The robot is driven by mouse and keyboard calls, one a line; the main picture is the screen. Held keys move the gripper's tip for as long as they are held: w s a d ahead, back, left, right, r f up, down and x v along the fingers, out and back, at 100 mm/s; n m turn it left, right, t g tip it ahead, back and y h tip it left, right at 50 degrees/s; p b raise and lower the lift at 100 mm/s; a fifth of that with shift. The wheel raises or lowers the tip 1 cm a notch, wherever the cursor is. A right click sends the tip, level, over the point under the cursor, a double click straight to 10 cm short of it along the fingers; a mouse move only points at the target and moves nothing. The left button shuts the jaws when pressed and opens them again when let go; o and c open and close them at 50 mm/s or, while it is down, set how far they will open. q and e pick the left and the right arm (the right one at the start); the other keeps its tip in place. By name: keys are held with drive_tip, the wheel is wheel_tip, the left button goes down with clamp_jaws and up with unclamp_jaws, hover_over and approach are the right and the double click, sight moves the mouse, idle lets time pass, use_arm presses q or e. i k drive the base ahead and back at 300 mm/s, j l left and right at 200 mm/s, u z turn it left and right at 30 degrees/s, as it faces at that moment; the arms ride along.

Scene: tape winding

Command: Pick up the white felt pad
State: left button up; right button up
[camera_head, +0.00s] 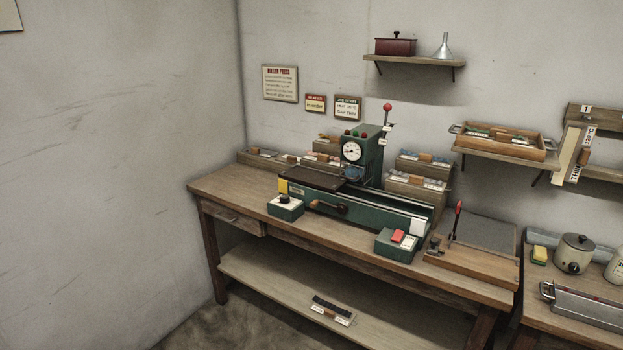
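I cannot identify the white felt pad for certain in the head view. A small white patch (418,226) shows at the right end of the green roller press (357,205), but I cannot tell whether it is felt. A dark strip with white labels (332,311) lies on the lower shelf of the wooden workbench (235,187). Neither of my grippers is in view.
A control box with a red button (397,245) and a dial box (286,208) stand at the bench front. A wooden block with a red-tipped lever (470,262) is at right. A second table (565,325) holds a pot (574,254) and a yellow-green sponge (539,255).

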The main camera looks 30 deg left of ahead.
sight(284, 158)
drive_tip(key=i+j, duration=0.15)
drive_tip(key=j, duration=0.2)
drive_tip(key=i+j+z, duration=0.1)
drive_tip(key=j, duration=0.2)
drive_tip(key=i+j, duration=0.2)
drive_tip(key=j, duration=0.15)
drive_tip(key=i+j, duration=0.15)
drive_tip(key=j, duration=0.2)
drive_tip(key=i+j+z, duration=0.1)
drive_tip(key=j, duration=0.25)
drive_tip(key=i+j, duration=0.2)
drive_tip(key=j, duration=0.15)
drive_tip(key=i+j+z, duration=0.1)
drive_tip(key=j, duration=0.25)
